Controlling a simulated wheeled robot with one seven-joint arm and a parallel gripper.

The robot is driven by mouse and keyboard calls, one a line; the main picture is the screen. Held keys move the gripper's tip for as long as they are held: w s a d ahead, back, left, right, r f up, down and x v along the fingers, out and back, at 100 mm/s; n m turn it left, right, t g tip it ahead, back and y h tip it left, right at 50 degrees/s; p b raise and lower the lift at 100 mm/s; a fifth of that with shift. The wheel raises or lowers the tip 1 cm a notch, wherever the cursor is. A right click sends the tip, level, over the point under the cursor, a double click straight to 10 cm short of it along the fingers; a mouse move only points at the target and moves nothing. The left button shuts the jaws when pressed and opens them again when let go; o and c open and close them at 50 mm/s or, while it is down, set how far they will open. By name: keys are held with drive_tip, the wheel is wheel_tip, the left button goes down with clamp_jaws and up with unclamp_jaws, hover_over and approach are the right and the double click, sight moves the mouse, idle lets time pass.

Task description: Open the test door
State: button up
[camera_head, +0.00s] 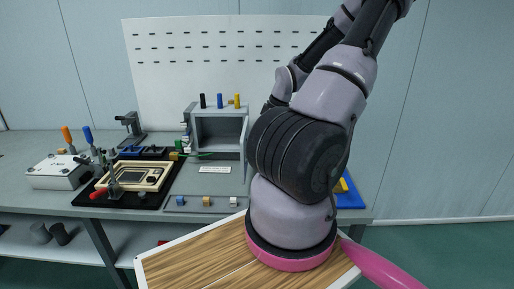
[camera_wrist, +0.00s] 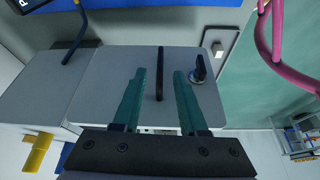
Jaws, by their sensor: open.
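In the wrist view a flat grey door panel (camera_wrist: 112,82) faces me, with a straight black bar handle (camera_wrist: 160,73). A black knob or latch (camera_wrist: 199,70) sits to the right of the handle on the same panel. My gripper (camera_wrist: 159,76) is open, with one green finger on each side of the bar handle in the picture. A gap shows between the bar and each finger. I cannot tell how deep the fingers reach around it. The door looks shut. In the head view my arm hides the gripper and this panel.
A grey open-fronted box (camera_head: 216,130) stands on the workbench (camera_head: 205,184), left of my arm. A black mat (camera_head: 94,200) holds a cream-framed device (camera_head: 141,177). A white box with coloured levers (camera_head: 56,173) is at far left. A white pegboard (camera_head: 165,75) stands behind.

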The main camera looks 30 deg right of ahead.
drive_tip(key=v, duration=0.4)
drive_tip(key=shift+r, duration=0.1)
idle(0.4)
